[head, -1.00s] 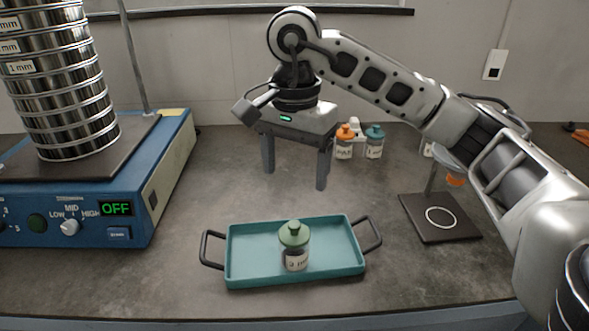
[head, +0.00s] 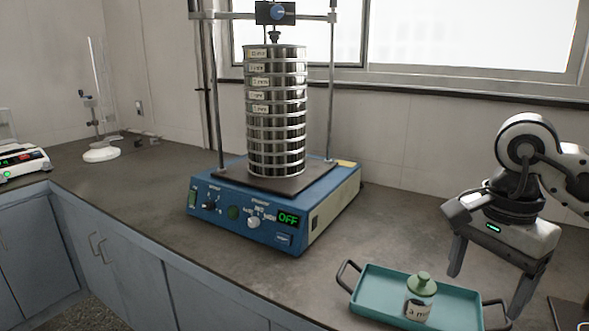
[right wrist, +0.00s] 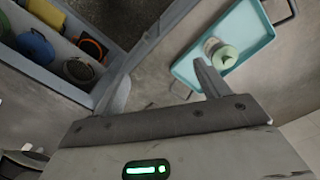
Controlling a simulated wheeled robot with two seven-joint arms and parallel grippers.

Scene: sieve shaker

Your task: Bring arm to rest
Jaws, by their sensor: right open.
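My right gripper (head: 487,285) is open and empty at the right of the head view, fingers pointing down. Its two fingers also show spread apart in the right wrist view (right wrist: 162,82). The teal tray (head: 378,285) with dark handles lies on the bench, just left of and partly behind the gripper in the head view. A jar with a green lid (head: 422,284) and a label stands upright in the tray. The tray (right wrist: 188,68) and jar (right wrist: 225,56) also show in the right wrist view, beyond the fingers. My left gripper is not in view.
A blue sieve shaker (head: 327,211) with a tall sieve stack (head: 275,130) stands mid-bench; its display reads OFF. A burette stand (head: 101,153) and a white device (head: 20,160) are at the left. A compartmented box (right wrist: 62,82) holds coloured items. Bench left of the shaker is mostly clear.

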